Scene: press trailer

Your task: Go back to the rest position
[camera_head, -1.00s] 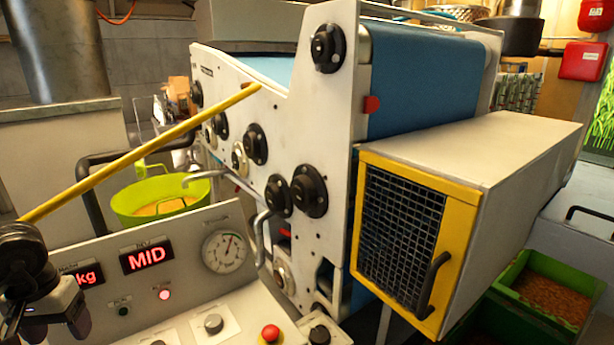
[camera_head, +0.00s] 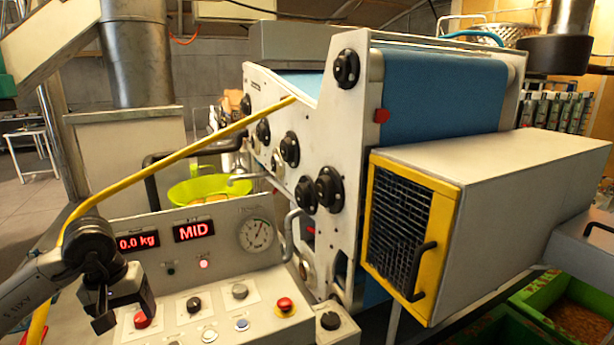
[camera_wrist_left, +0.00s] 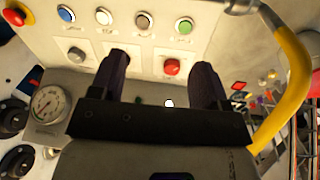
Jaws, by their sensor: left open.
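My left gripper (camera_head: 124,310) hangs at the lower left of the head view, in front of the control panel (camera_head: 235,262). Its jaws are apart with nothing seen between them. In the left wrist view, the two dark fingers of the left gripper (camera_wrist_left: 158,72) are spread, with the panel's buttons behind them. My right gripper is not in view.
The press (camera_head: 310,150) with its blue belt and yellow-framed cage (camera_head: 405,235) fills the middle and right. A yellow-green bowl (camera_head: 200,190) stands behind the panel. Green crates (camera_head: 545,285) are at lower right. Open floor shows at far left.

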